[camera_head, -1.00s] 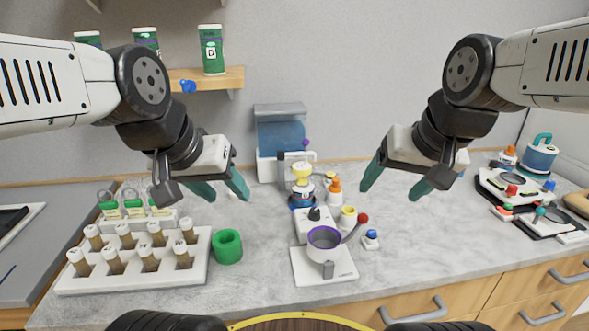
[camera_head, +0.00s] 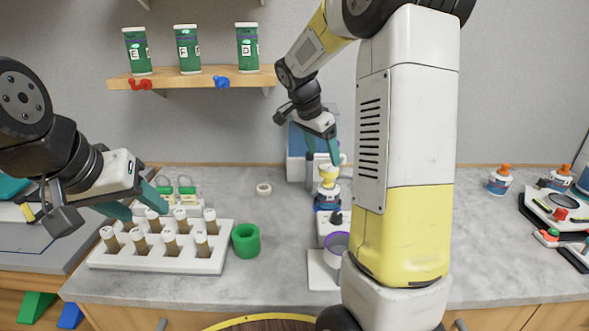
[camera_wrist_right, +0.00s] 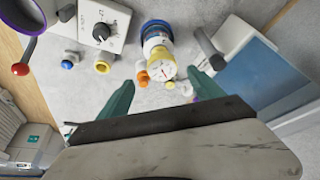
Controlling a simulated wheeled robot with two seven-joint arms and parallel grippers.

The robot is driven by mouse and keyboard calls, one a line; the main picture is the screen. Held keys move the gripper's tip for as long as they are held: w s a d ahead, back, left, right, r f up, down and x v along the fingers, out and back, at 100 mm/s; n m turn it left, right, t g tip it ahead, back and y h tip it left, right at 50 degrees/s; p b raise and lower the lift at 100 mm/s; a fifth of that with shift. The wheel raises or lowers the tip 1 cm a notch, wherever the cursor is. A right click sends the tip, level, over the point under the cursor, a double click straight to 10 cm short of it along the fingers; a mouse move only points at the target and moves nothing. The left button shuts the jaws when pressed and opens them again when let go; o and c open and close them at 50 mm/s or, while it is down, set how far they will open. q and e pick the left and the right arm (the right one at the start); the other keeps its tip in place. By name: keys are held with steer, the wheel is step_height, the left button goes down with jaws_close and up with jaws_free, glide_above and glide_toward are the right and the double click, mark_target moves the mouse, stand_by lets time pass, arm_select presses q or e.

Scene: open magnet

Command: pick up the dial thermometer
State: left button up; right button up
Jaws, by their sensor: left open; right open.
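The dial thermometer (camera_wrist_right: 161,70), a round pale dial with a red needle, stands in a blue-and-white holder (camera_wrist_right: 157,36) in the right wrist view. In the head view its yellow top (camera_head: 328,171) shows above the same holder (camera_head: 327,197), behind the grey-white device. My right gripper (camera_head: 323,160) is open just above and behind it. In the right wrist view the teal fingers of my right gripper (camera_wrist_right: 161,80) are apart on either side of the dial, not visibly touching it. My left gripper (camera_head: 138,205) is open and empty by the vial rack.
A blue tank (camera_wrist_right: 240,78) is close to my right gripper. Orange-capped bottles (camera_head: 499,180) stand at right. My right arm hides part of the counter.

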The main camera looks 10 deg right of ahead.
mark_target(327, 169)
steer(key=shift+w+d+f, duration=0.1)
steer(key=shift+w+f, duration=0.2)
steer(key=shift+f, duration=0.4)
steer(key=x, duration=0.6)
steer(key=shift+d+f, duration=0.1)
steer(key=shift+f, duration=0.15)
jaws_close()
steer(key=shift+r, duration=0.1)
